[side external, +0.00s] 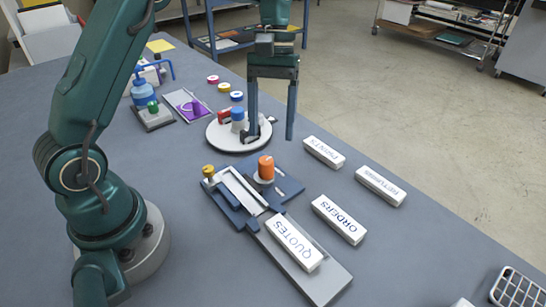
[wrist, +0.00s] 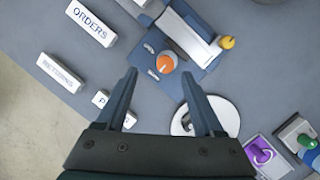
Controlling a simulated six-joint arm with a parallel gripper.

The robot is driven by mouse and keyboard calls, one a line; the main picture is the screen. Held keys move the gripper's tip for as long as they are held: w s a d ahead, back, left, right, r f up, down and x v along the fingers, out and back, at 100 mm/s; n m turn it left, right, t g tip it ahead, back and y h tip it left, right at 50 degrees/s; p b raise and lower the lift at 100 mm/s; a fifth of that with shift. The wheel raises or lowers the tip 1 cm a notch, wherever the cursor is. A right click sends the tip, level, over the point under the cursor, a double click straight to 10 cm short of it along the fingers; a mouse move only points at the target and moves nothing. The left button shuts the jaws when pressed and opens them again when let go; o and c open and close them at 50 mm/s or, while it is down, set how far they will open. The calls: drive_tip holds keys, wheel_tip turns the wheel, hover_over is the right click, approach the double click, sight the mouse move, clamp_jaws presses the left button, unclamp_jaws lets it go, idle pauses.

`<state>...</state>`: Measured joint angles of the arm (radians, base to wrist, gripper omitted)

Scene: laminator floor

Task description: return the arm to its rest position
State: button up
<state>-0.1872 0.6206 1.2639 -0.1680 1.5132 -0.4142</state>
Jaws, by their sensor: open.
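My gripper (side external: 270,138) is open and empty, pointing down above the bench, with its two fingers apart. In the side view the gripper hangs near the white round disc (side external: 215,140), which carries red and blue items, and behind the orange knob (side external: 266,168). I cannot tell the exact height of the fingertips over the bench. The QUOTES block (side external: 294,243) lies on the plate of the blue fixture (side external: 235,216).
White blocks marked ORDERS (side external: 338,220) and RETURNS (side external: 380,186), and another labelled block (side external: 323,152), lie to the right.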

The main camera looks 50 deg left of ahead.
drive_tip(key=s+d+r+m+t, duration=0.1)
drive_tip(key=s+d+r+t, duration=0.15)
drive_tip(key=r, duration=0.35)
drive_tip(key=s+f+m+t+y, duration=0.1)
drive_tip(key=s+m+t, duration=0.4)
drive_tip(key=s, duration=0.6)
drive_tip(key=shift+s+a+f+m+y, duration=0.25)
drive_tip(key=shift+s+m+y, duration=0.1)
drive_tip(key=shift+m+y, duration=0.3)
